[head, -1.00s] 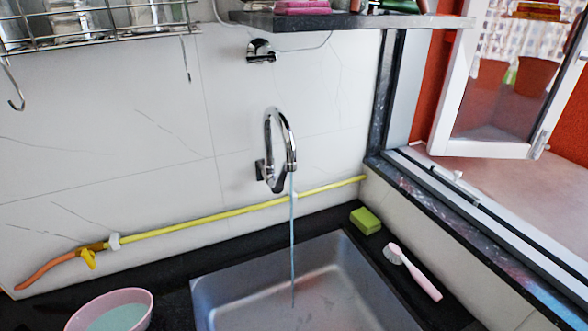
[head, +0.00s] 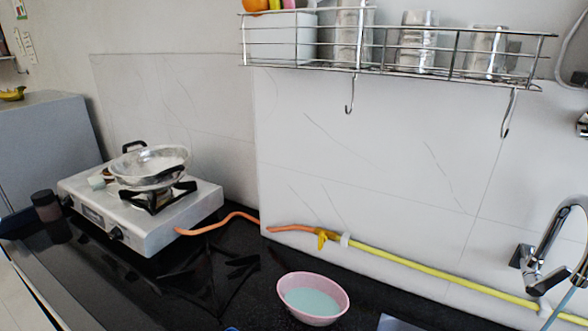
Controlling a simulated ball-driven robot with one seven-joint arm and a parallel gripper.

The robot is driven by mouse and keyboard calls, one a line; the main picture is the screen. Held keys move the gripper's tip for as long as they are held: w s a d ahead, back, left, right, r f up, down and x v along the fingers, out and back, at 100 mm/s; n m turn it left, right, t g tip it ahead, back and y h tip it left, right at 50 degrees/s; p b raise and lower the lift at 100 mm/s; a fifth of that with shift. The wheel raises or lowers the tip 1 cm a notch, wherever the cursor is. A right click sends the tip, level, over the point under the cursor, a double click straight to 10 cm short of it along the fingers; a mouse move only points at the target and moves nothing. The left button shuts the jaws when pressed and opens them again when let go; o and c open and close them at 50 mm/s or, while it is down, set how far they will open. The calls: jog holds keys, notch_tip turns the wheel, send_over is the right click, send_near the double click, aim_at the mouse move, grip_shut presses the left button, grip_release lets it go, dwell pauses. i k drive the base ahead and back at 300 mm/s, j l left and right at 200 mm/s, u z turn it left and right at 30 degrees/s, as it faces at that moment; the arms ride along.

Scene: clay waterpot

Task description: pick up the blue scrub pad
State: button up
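A small blue sliver (head: 231,328) shows at the bottom edge of the head view, to the left of the pink bowl. Nearly all of it is cut off by the frame, so I cannot tell whether it is the blue scrub pad. No other blue pad is visible. My gripper is not in view.
A pink bowl (head: 286,309) with pale blue-green liquid stands on the black counter (head: 190,285). A gas stove (head: 160,226) with a metal pan (head: 150,163) is at left. A yellow-orange hose (head: 430,270) runs along the wall. A wire rack (head: 400,70) with hooks hangs above.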

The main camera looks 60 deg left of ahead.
aim_at(97, 182)
jog(key=u, duration=2.3)
